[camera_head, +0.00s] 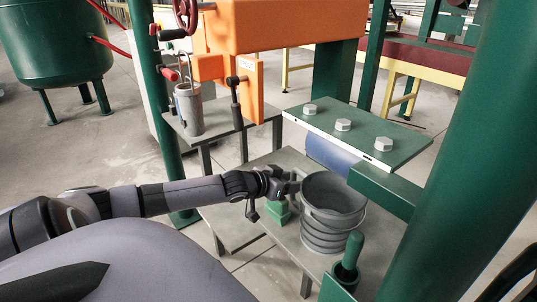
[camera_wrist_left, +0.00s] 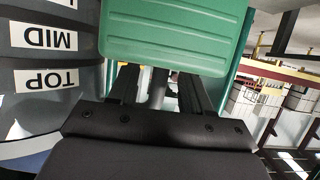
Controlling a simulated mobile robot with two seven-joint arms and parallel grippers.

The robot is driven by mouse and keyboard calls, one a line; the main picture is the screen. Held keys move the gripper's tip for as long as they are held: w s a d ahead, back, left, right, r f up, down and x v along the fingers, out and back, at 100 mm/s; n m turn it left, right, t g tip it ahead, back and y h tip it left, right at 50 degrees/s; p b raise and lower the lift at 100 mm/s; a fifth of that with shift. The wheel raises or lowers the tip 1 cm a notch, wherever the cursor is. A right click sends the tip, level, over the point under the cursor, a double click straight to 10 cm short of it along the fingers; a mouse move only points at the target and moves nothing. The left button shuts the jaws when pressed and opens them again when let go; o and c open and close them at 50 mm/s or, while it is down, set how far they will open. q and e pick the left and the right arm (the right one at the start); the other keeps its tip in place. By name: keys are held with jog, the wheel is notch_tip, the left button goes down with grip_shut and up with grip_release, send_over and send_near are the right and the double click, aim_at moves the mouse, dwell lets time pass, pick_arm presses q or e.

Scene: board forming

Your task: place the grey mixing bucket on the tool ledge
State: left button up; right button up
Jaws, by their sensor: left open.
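The grey mixing bucket (camera_head: 325,238) stands upright on the low grey bench in the head view, with ridges around its side. My left gripper (camera_head: 294,186) is open beside the bucket's left rim. In the left wrist view, the open fingers (camera_wrist_left: 160,88) are close to a ribbed green block (camera_wrist_left: 175,35). A grey curved surface with upside-down TOP and MID labels (camera_wrist_left: 45,58), probably the bucket, is on the left there. Contact with either cannot be told. A raised grey ledge (camera_head: 222,128), possibly the tool ledge, bears a grey cylinder. My right gripper is not in view.
The grey cylinder (camera_head: 189,112) holds tools at the ledge's left. A small green block (camera_head: 279,213) sits below my left gripper. A green-handled tool (camera_head: 350,255) stands in front of the bucket. A green bolted plate (camera_head: 355,136) overhangs behind it, and green posts flank the bench.

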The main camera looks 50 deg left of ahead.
pick_arm(q)
jog(key=v, duration=0.3)
jog(key=shift+s, duration=0.15)
jog(key=shift+p+v, duration=0.7)
jog(key=shift+v, duration=2.15)
jog(key=shift+r, duration=0.15)
